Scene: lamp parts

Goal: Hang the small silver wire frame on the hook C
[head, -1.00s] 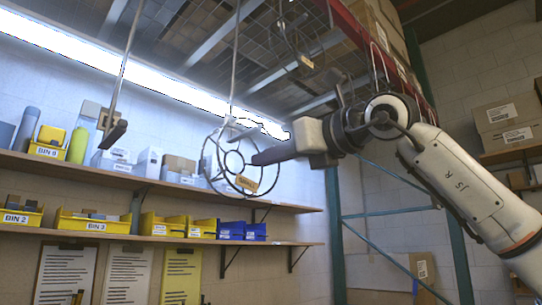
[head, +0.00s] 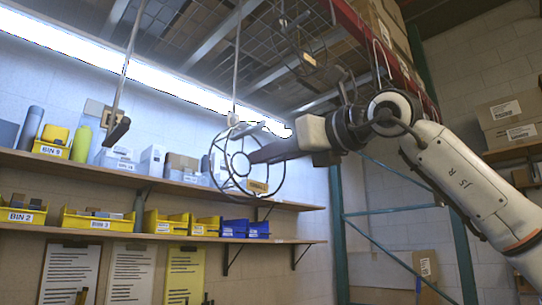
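A round silver wire frame (head: 213,166), with rings and spokes and an orange tag (head: 257,186), is at the centre. A thin vertical rod (head: 237,60) comes down from above to its top; I cannot tell if the frame hangs on it. My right gripper (head: 254,157) reaches in from the right, its dark fingers pointing left and overlapping the frame. They show edge-on, so their gap and any grip on the frame are hidden. Another rod (head: 126,60) hangs at left, with a dark bar at its foot. Letter C is not readable anywhere. My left gripper is out of view.
A second, darker wire frame (head: 299,42) hangs behind, at upper right. More hooks hang near the red beam (head: 366,40). Shelves with yellow bins (head: 97,220) and blue bins (head: 246,229) line the back wall. Cartons (head: 510,118) stand at right.

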